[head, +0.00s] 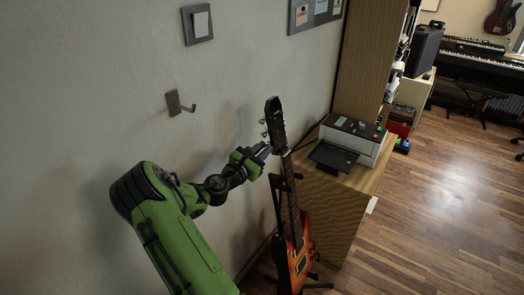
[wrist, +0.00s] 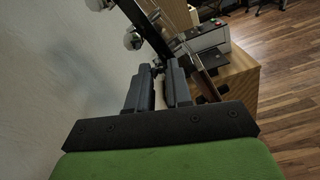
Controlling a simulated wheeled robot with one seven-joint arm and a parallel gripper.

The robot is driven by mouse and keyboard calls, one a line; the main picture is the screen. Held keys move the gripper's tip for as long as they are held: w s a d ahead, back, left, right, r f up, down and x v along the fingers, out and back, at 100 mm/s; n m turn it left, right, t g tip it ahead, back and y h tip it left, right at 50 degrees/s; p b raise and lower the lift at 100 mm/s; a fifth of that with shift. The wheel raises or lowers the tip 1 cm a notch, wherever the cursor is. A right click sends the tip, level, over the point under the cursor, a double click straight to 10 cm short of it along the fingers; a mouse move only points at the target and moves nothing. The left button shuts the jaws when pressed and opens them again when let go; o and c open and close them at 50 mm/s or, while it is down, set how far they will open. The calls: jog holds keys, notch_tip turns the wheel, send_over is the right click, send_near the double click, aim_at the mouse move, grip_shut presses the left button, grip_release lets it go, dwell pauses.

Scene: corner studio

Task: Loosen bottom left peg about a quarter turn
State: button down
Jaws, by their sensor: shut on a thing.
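An electric guitar with an orange-red body (head: 298,262) stands upright beside the wall. Its dark headstock (head: 274,112) has tuning pegs along the left side; it also shows in the wrist view (wrist: 146,27). My gripper (head: 266,151) is at the lower left of the headstock, and its two dark fingers (wrist: 160,70) point at the headstock's lower end in the wrist view. They are shut on the bottom left peg, which is mostly hidden between the fingertips. Another silver peg (wrist: 132,40) shows above it, clear of the fingers.
A white and black printer (head: 350,145) sits on a wooden cabinet (head: 335,200) right of the guitar. A wall hook (head: 181,104) and a switch (head: 198,24) are on the left wall. A black stand holds the guitar. The wooden floor at right is open.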

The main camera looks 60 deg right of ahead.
jog(key=shift+m, duration=0.3)
jog(key=shift+f+m+b, duration=0.15)
jog(key=shift+m+b, duration=4.95)
jog(key=shift+m, duration=3.4)
jog(key=c, duration=1)
grip_release()
jog(key=shift+c, duration=0.2)
jog(key=w+a+p, duration=0.2)
jog(key=a, duration=1.3)
jog(key=shift+w+a, duration=0.2)
jog(key=shift+a, duration=0.15)
